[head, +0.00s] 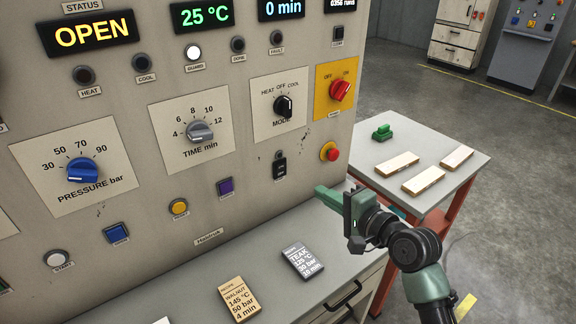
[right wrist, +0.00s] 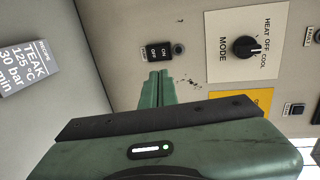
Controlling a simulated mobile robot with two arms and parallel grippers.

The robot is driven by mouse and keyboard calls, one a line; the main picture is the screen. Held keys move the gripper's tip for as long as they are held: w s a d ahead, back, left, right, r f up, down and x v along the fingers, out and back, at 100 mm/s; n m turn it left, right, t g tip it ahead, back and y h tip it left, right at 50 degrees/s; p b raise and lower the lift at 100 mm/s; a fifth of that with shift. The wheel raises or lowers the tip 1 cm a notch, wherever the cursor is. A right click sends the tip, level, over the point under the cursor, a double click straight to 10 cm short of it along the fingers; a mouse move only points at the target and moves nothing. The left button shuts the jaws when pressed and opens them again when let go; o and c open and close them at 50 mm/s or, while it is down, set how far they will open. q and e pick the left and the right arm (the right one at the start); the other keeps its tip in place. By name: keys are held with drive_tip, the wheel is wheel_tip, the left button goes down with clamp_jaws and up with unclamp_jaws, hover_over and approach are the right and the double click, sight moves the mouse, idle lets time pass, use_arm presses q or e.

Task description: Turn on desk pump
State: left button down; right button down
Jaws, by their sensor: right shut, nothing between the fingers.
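A small black rocker switch marked ON and OFF (right wrist: 158,52) sits on the panel in the right wrist view, with a small label beside it that is too small to read surely. In the head view the same black switch (head: 279,166) is below the MODE knob. I cannot tell which side of it is pressed. My right gripper (head: 320,192) is shut and empty, low in front of the panel, to the right of and below the switch. In the right wrist view its closed fingertips (right wrist: 157,76) point towards the switch and look apart from it. My left gripper is not in view.
A red push button (head: 330,152) and a red rotary knob on a yellow plate (head: 340,90) are close by. The MODE knob (head: 284,106) is above the switch. Recipe cards, TEAK (head: 303,259) and WALNUT (head: 240,299), lie on the ledge. A side table (head: 385,194) stands right.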

sight(282, 164)
drive_tip(key=x, duration=0.4)
drive_tip(key=r+p+x, duration=0.1)
drive_tip(key=x, duration=0.9)
drive_tip(key=shift+a+r+p, duration=0.1)
drive_tip(key=shift+r+p, duration=0.05)
drive_tip(key=shift+p, duration=0.15)
drive_tip(key=shift+w+a+r+p, duration=0.15)
drive_tip(key=shift+r+p, duration=0.15)
drive_tip(key=shift+p, duration=0.1)
drive_tip(key=shift+w+a+f, duration=0.1)
drive_tip(key=shift+w+f, duration=0.05)
drive_tip(key=shift+w, duration=0.05)
